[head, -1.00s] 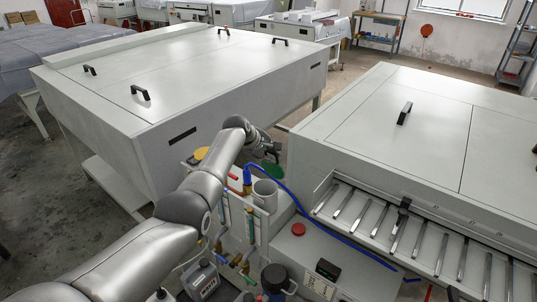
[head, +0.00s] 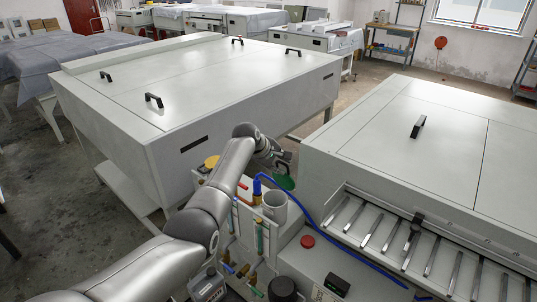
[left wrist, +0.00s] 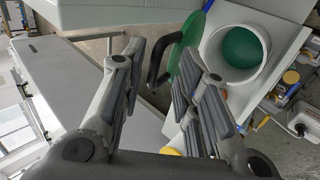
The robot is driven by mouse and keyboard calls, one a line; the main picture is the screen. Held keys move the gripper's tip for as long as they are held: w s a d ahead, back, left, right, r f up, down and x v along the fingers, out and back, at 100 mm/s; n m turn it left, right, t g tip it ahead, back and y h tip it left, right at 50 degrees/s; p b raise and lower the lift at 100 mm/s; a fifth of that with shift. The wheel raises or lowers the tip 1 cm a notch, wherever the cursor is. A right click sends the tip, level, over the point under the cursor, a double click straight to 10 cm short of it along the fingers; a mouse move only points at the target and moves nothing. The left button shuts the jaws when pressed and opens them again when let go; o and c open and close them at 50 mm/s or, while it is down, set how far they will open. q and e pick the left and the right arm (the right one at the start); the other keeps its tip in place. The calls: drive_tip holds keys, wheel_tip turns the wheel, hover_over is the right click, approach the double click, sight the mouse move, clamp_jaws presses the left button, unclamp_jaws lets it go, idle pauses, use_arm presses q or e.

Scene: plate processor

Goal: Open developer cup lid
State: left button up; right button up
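The developer cup is a light grey open cup (head: 274,207) on the narrow unit between the two big machines. In the left wrist view the cup (left wrist: 207,50) shows green at its bottom. Its green lid (head: 285,182) is off the cup's mouth and stands tilted at the rim. In the left wrist view the lid (left wrist: 184,60) is almost edge-on, with a black handle (left wrist: 154,66). I cannot tell whether it touches the rim. My left gripper (head: 280,160) is at the lid's handle side. Its fingers (left wrist: 160,75) are spread, with the handle showing in the gap. My right gripper is out of view.
A yellow lid (head: 211,162) lies left of the cup. Blue hose (head: 330,238) runs rightward from beside the cup. A large grey machine (head: 200,90) stands behind, and another with rollers (head: 430,130) stands at right. A red button (head: 308,241) sits in front.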

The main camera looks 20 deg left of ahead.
use_arm(q)
drive_tip(key=v, duration=1)
drive_tip(key=shift+r, duration=0.1)
idle(0.3)
